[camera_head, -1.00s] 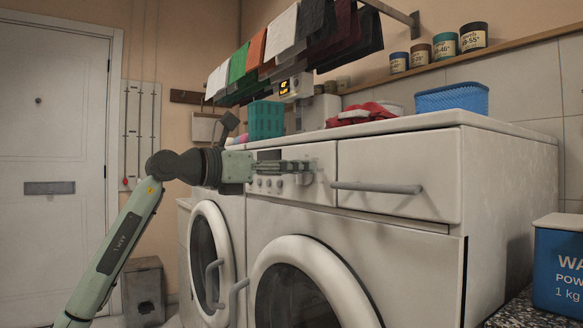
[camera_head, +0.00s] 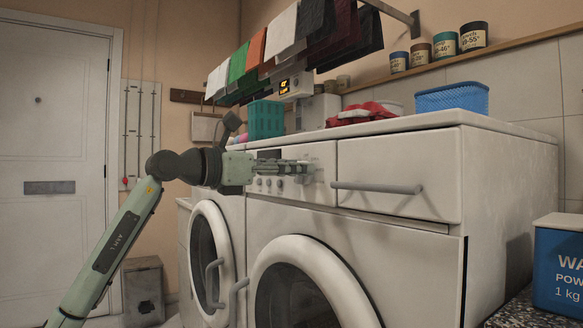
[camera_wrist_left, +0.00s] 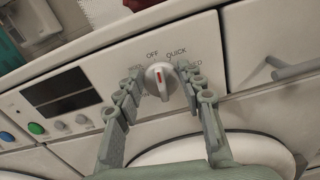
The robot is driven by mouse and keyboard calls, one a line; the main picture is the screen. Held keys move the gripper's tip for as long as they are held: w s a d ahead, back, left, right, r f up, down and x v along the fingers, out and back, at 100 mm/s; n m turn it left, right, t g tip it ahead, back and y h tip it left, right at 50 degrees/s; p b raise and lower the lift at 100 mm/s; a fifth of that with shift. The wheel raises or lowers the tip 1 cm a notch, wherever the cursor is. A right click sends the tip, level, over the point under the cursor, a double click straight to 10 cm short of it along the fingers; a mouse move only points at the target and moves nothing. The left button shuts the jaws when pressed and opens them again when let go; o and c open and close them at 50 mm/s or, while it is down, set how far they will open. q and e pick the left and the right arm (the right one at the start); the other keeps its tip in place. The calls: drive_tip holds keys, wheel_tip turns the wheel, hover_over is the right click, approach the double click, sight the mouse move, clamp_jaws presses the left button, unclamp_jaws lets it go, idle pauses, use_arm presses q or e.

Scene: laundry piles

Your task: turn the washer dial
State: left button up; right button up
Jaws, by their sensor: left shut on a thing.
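The washer dial (camera_wrist_left: 160,81) is a round white knob with a red mark, on the washer's control panel. In the left wrist view its mark points up near the word OFF, with QUICK to the right. My left gripper (camera_wrist_left: 158,82) has its fingers on either side of the dial and is shut on it. In the head view the left gripper (camera_head: 308,170) reaches in from the left along the front panel (camera_head: 322,155), and its fingers largely hide the dial. My right gripper is not in view.
The drawer handle (camera_head: 376,187) sticks out right of the dial. Two round doors (camera_head: 300,250) are below. A blue basket (camera_head: 452,98), red cloth (camera_head: 362,116) and green basket (camera_head: 266,119) stand on top. Clothes (camera_head: 288,32) hang above.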

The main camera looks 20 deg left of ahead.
use_arm(q)
drive_tip(key=m, duration=0.6)
drive_tip(key=shift+s+d+f, duration=0.15)
drive_tip(key=shift+s+d, duration=0.05)
drive_tip(key=shift+d, duration=0.05)
drive_tip(key=shift+m, duration=0.3)
drive_tip(key=o, duration=1.1)
drive_tip(key=shift+s+a, duration=0.1)
drive_tip(key=v, duration=1.1)
drive_tip(key=shift+s+a, duration=0.25)
drive_tip(key=shift+s, duration=0.05)
